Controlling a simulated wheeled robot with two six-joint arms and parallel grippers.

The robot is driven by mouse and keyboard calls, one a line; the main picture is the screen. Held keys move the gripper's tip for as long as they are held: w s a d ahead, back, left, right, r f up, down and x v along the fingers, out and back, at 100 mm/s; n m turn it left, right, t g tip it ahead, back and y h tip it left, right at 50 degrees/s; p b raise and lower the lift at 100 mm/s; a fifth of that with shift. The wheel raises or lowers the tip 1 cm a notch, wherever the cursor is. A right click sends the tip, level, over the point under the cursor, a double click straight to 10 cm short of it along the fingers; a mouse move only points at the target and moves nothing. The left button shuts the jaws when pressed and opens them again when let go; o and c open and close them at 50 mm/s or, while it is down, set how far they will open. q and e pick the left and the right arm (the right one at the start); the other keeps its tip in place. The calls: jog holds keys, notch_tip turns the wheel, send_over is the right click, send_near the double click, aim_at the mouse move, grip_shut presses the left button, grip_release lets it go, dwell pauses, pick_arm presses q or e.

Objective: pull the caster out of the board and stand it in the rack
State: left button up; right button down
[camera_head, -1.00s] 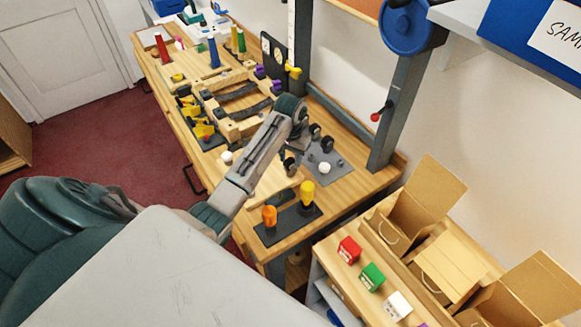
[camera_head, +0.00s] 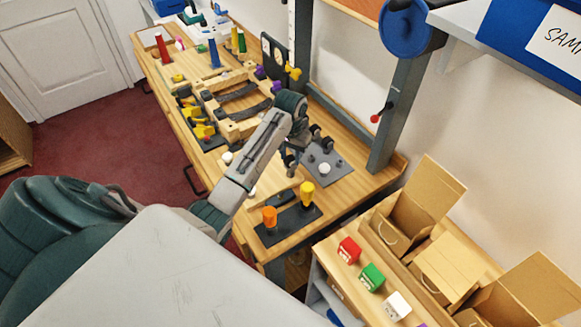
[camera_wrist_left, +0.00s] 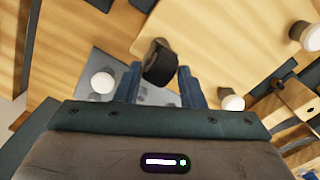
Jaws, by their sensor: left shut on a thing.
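My left gripper (camera_wrist_left: 157,80) is shut on a black caster wheel (camera_wrist_left: 160,65), which sits between its fingers in the left wrist view. In the head view the gripper (camera_head: 292,158) is beside the grey board (camera_head: 340,172), partly hidden by my own arm. The board carries dark casters (camera_head: 327,145) and a white ball-topped piece (camera_head: 325,168), which also shows in the left wrist view (camera_wrist_left: 102,82). I cannot tell whether the held caster is still in the board. I cannot tell for sure which thing is the rack. My right gripper is not in view.
A dark base (camera_head: 266,238) with an orange-topped (camera_head: 269,216) and a yellow-topped piece (camera_head: 307,190) stands at the bench's near end. A wooden frame (camera_head: 236,128) and yellow clamps (camera_head: 204,132) lie further along. A grey post (camera_head: 392,110) rises behind the board.

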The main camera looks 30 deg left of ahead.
pick_arm(q)
jog(key=shift+r, duration=1.7)
